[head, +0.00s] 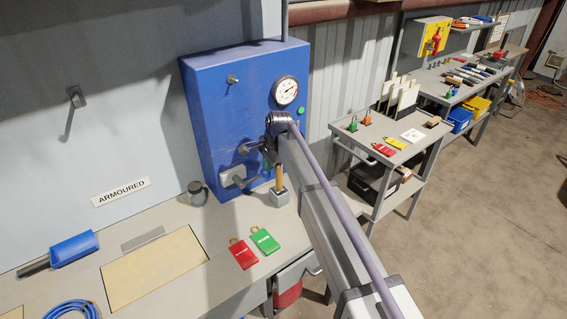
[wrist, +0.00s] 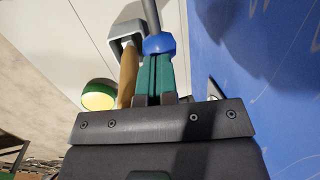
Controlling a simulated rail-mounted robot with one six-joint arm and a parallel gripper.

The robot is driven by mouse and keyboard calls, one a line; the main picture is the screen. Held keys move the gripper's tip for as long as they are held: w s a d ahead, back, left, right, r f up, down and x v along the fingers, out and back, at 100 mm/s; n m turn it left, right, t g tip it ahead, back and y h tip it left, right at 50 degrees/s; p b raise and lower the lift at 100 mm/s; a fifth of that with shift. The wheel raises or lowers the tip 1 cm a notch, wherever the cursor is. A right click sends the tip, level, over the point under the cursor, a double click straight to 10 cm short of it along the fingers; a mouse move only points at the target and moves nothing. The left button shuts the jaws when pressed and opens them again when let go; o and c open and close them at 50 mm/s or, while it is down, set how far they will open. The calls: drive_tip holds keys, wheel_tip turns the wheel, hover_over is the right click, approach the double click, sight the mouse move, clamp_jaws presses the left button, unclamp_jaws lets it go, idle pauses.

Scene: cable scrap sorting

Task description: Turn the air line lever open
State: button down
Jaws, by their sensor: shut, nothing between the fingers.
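A blue panel (head: 215,120) carries a round gauge (head: 286,91). Low on its front is a pale valve block (head: 231,176) with a thin grey lever rod (head: 250,181) reaching right. In the wrist view a grey rod (wrist: 151,14) ends in a blue knob (wrist: 159,44), which looks like the lever's end. My gripper (head: 267,168) is at the panel's lower front. In the wrist view its teal fingers (wrist: 155,66) are shut together with nothing between them, their tips at the knob. I cannot tell whether they touch it.
A wooden handle (head: 279,177) stands in a grey block (head: 280,196) close to my gripper; the handle (wrist: 128,75) is beside my fingers in the wrist view. Red (head: 243,254) and green (head: 265,241) tags lie on the bench in front. A dark cup (head: 198,193) stands left of the panel.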

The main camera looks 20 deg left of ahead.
drive_tip(key=shift+s+f, duration=0.1)
drive_tip(key=shift+f, duration=0.15)
idle(0.4)
drive_tip(key=shift+d+r, duration=0.1)
drive_tip(key=w+p+v, duration=0.1)
drive_tip(key=p+v, duration=1.2)
drive_tip(key=v, duration=0.1)
drive_tip(key=shift+d+p, duration=0.25)
drive_tip(key=shift+p, duration=0.05)
